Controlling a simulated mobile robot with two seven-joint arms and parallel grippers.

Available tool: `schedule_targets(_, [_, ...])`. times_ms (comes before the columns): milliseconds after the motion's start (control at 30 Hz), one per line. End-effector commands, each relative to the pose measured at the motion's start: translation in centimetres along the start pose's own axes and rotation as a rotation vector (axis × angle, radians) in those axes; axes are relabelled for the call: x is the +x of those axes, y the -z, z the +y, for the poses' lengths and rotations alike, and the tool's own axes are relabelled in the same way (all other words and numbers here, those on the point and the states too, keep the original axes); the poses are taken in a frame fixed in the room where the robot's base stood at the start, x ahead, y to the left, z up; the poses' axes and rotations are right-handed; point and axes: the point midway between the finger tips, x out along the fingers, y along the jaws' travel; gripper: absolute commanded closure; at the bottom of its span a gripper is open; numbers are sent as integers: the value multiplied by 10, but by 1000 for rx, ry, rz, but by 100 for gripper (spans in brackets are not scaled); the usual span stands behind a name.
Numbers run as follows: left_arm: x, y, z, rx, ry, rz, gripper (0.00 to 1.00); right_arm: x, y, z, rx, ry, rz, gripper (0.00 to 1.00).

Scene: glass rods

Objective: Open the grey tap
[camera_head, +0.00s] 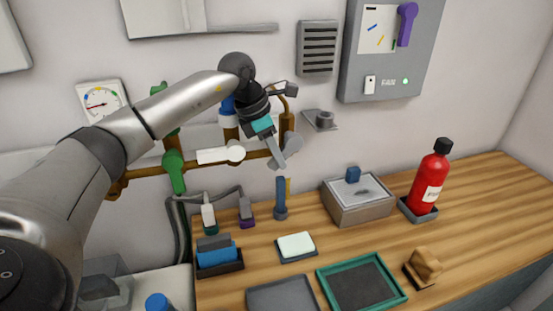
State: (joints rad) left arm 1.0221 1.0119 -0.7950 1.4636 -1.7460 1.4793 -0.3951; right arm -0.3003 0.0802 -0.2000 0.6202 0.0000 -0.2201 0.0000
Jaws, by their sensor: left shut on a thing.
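The grey tap (293,141) sits at the right end of the brown pipe run on the wall. Its round hub shows to the right of my left gripper (276,157). My left arm reaches in from the left across the pipes, and the gripper points down with its fingers shut on the tap's handle. The fingers hide much of the handle, so its exact angle is hard to tell. My right gripper is not in view.
A white tap (234,151) and a green tap (173,162) sit left on the same pipe; a blue tap (227,105) is above. Below, the wooden counter (470,215) holds a grey box (357,208), a red bottle (430,182) and a green-rimmed tray (394,284).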

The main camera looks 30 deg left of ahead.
Motion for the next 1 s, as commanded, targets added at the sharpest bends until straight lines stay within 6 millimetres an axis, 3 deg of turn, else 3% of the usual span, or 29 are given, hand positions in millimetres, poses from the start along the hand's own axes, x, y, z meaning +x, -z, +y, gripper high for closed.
schedule_targets(233, [-1, -1, 0, 0, -1, -2, 100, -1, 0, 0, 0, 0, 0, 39])
schedule_targets(267, [-1, -1, 0, 0, -1, -2, 76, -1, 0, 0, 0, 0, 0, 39])
schedule_targets(500, [-1, 0, 0, 0, 0, 0, 49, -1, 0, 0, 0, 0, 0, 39])
schedule_targets(800, [-3, 0, 0, 0, 0, 1, 49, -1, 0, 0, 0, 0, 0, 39])
schedule_targets(1000, [-32, 0, 1, 0, -4, -1, 49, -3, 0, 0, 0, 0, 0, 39])
